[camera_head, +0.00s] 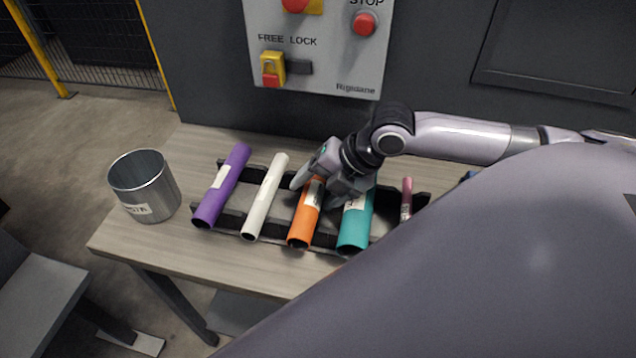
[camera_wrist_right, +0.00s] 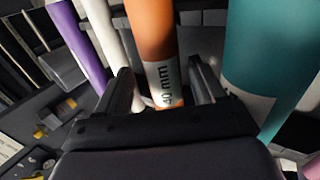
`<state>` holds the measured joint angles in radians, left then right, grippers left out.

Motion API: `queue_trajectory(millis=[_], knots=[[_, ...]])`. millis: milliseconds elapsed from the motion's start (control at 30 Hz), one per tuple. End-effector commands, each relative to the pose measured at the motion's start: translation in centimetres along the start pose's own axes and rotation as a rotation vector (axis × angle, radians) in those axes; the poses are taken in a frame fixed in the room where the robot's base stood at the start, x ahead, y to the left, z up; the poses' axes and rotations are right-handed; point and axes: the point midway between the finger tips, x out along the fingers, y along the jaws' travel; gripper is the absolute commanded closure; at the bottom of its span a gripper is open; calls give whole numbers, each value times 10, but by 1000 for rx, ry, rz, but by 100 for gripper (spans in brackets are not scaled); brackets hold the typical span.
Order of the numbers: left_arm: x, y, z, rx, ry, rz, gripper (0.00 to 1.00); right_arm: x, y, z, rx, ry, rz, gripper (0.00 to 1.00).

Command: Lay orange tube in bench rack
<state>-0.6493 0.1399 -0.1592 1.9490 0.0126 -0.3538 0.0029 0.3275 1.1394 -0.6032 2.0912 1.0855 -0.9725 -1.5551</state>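The orange tube (camera_head: 304,222) lies in the dark bench rack (camera_head: 276,226), between the white tube (camera_head: 265,198) and the teal tube (camera_head: 356,222). My right gripper (camera_head: 311,181) is at the far end of the orange tube. In the right wrist view, the orange tube (camera_wrist_right: 152,40) with its "40 mm" label runs between the fingers of my right gripper (camera_wrist_right: 160,80). The fingers are apart, with small gaps visible beside the tube. The gripper partly hides the tube's far end in the head view. My left gripper is not in view.
A purple tube (camera_head: 222,188) and a thin pink tube (camera_head: 406,200) also lie at the rack. A metal can (camera_head: 145,186) stands on the table (camera_head: 160,244) at left. A control panel (camera_head: 318,45) is behind. My own large grey part hides the lower right.

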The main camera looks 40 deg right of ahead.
Motion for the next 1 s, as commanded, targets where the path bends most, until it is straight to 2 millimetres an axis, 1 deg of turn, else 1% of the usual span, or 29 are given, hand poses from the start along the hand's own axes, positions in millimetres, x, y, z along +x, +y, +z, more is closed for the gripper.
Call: queue_trajectory(millis=[67,167,267,500,700,833,1000], knots=[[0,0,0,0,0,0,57,0,-2,0,1,2,-7,29],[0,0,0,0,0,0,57,-4,-2,0,1,0,-7,29],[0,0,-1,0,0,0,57,-14,-2,1,0,-1,-7,29],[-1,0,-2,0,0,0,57,-46,-2,0,-1,-2,-7,29],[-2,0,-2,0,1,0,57,-64,-1,0,-1,-2,-3,29],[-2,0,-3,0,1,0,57,-70,0,0,0,-1,-2,29],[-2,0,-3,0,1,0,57,-71,0,0,0,1,-1,29]])
